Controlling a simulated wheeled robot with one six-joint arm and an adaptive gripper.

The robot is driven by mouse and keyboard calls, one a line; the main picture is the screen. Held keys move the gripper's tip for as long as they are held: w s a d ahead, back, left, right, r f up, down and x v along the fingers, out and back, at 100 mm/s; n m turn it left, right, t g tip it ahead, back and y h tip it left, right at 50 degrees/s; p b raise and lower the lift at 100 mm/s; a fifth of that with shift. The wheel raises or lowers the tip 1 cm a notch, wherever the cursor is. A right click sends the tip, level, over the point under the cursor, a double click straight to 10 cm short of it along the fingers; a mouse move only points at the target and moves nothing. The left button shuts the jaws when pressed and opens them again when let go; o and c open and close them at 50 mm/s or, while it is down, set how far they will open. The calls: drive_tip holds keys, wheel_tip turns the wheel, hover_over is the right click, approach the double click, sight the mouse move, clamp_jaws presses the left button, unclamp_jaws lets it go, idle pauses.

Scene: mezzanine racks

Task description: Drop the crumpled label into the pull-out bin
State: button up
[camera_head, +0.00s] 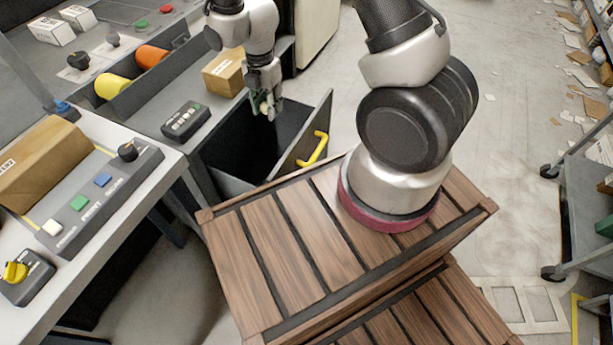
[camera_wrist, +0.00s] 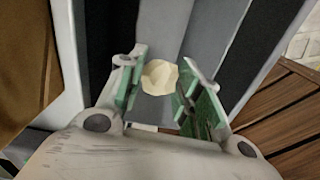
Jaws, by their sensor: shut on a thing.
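The crumpled label (camera_wrist: 160,77) is a small cream lump between the green-padded fingers of my gripper (camera_wrist: 158,88) in the wrist view. My gripper is shut on it. In the head view my gripper (camera_head: 265,106) points down over the pull-out bin, with a bit of the pale label (camera_head: 264,108) showing at the fingertips. The pull-out bin (camera_head: 321,122) is an open dark grey drawer with a yellow handle (camera_head: 313,149) on its front. Its inside is dark and its floor is hard to make out. The label is apart from the bin's walls as far as I can tell.
A cardboard box (camera_head: 224,72) and a black keypad box (camera_head: 185,121) sit on the counter beside the bin. A button panel (camera_head: 92,205) and a brown carton (camera_head: 42,165) lie on the left bench. A wheeled rack (camera_head: 587,190) stands right; floor between is open.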

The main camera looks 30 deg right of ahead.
drive_tip(key=o, duration=0.8)
drive_tip(key=shift+c, duration=0.2)
wheel_tip(320, 180, up, 12)
idle(0.3)
